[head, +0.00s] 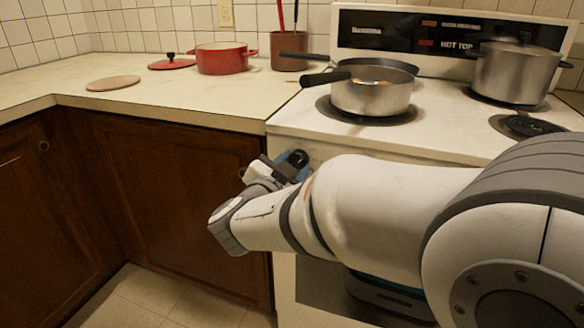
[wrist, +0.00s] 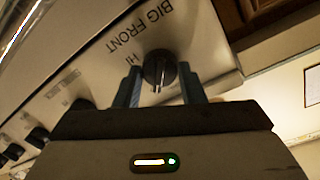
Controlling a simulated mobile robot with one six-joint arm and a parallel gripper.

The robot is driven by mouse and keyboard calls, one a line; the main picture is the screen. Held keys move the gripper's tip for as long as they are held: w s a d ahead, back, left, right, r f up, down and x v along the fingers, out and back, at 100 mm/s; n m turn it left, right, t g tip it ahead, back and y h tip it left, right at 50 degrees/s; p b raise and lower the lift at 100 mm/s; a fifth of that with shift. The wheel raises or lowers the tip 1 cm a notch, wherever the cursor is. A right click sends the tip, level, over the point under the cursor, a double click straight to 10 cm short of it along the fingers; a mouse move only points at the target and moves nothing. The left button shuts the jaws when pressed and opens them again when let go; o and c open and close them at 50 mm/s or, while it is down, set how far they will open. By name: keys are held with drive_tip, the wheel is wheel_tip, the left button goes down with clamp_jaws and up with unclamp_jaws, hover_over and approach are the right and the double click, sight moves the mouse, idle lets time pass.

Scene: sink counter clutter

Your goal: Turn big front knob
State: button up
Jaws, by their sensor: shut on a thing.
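The big front knob (wrist: 159,67) is black and round, on the stove's light front panel (wrist: 205,50), below the printed words "BIG FRONT" and "HI" in the wrist view. My gripper (wrist: 161,80) has one blue-grey finger on each side of this knob and is shut on it. In the head view, my gripper (head: 284,168) is at the left end of the stove's front, just below the cooktop edge. My own arm hides most of the stove front there.
More black knobs (wrist: 38,137) sit along the panel. A saucepan (head: 370,97) and a frying pan stand on the left burners, with handles pointing left. A big pot (head: 517,74) stands at the back right. A red pot (head: 222,58) is on the counter.

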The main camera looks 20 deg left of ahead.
drive_tip(key=shift+m, duration=0.8)
drive_tip(key=o, duration=1)
drive_tip(key=s+a+p, duration=0.1)
drive_tip(key=s+p, duration=0.1)
drive_tip(key=s, duration=0.5)
drive_tip(key=shift+s+r, duration=0.2)
drive_tip(key=shift+s, duration=0.2)
